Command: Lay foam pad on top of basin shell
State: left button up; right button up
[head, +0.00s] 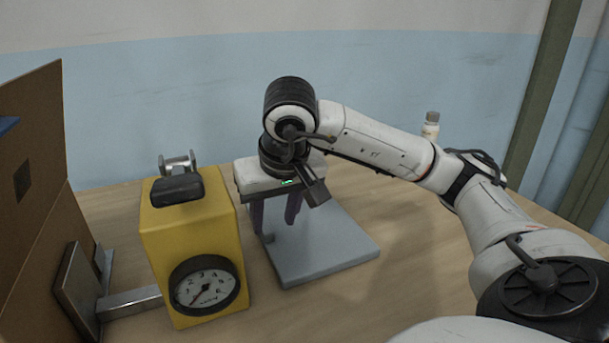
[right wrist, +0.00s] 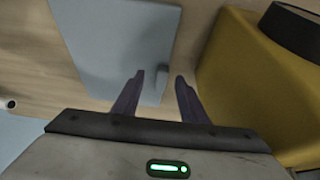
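The slab (right wrist: 120,40) lies to the left there and passes behind the left finger. I cannot tell whether this slab is the foam pad. I see nothing that is clearly the basin shell. My left gripper is not in view.
A yellow box with a dial (head: 196,240) stands close left of the gripper, a black block on its top. A metal spool (head: 178,163) is behind it. A metal bracket (head: 130,302) and cardboard (head: 35,170) are left. A white bottle (head: 430,128) stands behind my arm.

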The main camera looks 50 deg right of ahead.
aim_at(268, 231)
jog(key=x, duration=0.4)
jog(key=shift+w, duration=0.4)
grip_shut()
